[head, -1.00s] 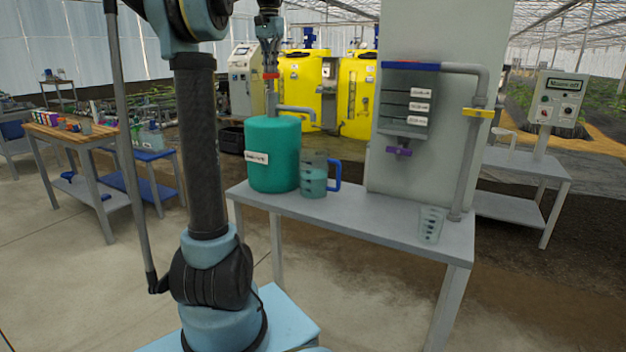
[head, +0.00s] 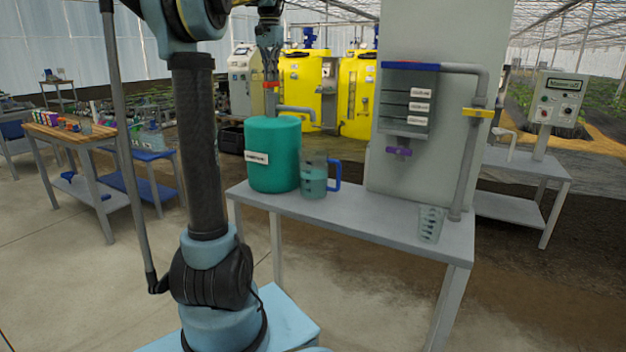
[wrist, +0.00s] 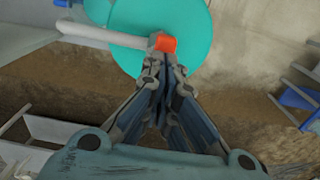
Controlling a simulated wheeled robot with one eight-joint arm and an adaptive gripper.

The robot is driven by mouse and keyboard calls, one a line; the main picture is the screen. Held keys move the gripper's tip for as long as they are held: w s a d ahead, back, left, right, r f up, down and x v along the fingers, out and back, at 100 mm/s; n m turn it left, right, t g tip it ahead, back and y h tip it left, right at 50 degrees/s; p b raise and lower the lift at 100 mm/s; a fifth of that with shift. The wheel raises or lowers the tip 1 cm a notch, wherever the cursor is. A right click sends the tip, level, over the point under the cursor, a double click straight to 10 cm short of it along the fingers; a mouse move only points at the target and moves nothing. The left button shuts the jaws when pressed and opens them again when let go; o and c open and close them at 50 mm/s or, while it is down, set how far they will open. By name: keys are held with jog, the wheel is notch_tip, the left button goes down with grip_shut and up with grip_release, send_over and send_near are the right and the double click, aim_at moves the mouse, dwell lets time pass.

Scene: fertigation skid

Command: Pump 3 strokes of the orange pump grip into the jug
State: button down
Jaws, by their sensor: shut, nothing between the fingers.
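The orange pump grip (head: 271,85) tops the grey pump stem on the teal drum (head: 273,160); it also shows in the wrist view (wrist: 168,44). My gripper (head: 270,77) is shut and empty, pointing down at the top of the grip. In the wrist view its closed fingertips (wrist: 164,60) are right at the grip; any small gap is hard to tell. The grey spout (head: 298,110) reaches right from the stem, toward above the jug (head: 313,182). The clear jug has a blue handle, holds some liquid, and stands upright right of the drum.
The drum and jug stand on a grey bench (head: 385,222). A clear measuring cup (head: 430,224) sits near its right end. A tall panel rises behind, with a purple valve (head: 398,152) and a yellow valve handle (head: 478,113).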

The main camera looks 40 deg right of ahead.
jog(key=shift+f, duration=0.3)
jog(key=shift+r, duration=2.9)
jog(key=shift+f, duration=0.1)
jog(key=shift+f, duration=0.35)
jog(key=shift+f, duration=0.35)
